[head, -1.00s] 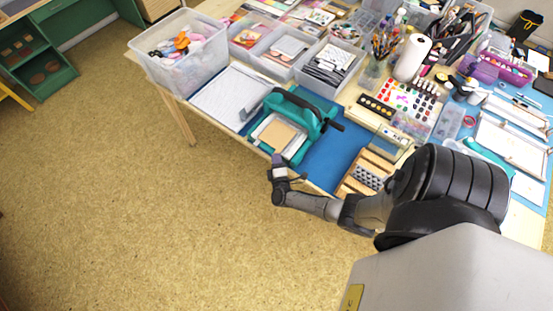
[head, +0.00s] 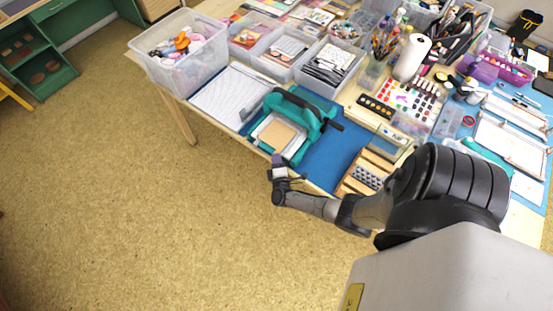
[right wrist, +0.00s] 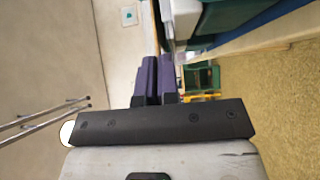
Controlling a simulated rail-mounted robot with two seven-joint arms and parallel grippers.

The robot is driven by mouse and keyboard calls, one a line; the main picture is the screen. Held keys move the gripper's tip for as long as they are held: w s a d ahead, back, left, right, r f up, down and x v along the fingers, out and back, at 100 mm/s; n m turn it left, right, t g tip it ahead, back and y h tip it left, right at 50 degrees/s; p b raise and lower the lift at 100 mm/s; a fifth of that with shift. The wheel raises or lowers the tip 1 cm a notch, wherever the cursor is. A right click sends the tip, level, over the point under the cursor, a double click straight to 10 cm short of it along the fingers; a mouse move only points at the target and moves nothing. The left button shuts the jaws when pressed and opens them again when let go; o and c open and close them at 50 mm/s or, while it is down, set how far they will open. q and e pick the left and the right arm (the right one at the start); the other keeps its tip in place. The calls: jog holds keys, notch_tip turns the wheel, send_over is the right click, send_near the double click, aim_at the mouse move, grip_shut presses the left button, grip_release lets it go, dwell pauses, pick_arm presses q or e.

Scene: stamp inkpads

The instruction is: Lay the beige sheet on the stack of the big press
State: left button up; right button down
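The big press (head: 309,109) is teal with a dark handle and stands near the table's front edge. On its platform the beige sheet (head: 279,137) lies flat on a pale stack (head: 261,133). My right gripper (head: 278,158) is just in front of the press, at the table edge, close to the sheet's near edge. In the right wrist view its two purple fingers (right wrist: 158,78) are close together with a narrow dark gap. I see nothing clearly held between them, and contact with the sheet cannot be told. My left gripper is not in view.
A blue mat (head: 333,152) is partly bare right of the press. A wooden rack (head: 366,172) stands further right. Open floor lies in front of the table.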

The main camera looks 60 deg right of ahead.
jog(key=shift+f, duration=0.35)
jog(key=c, duration=1.8)
grip_release()
jog(key=o, duration=0.5)
jog(key=shift+a, duration=0.1)
jog(key=a, duration=0.2)
jog(key=w+a, duration=0.1)
jog(key=a, duration=0.1)
jog(key=shift+a+p, duration=0.35)
jog(key=shift+a, duration=0.05)
jog(key=shift+a, duration=0.1)
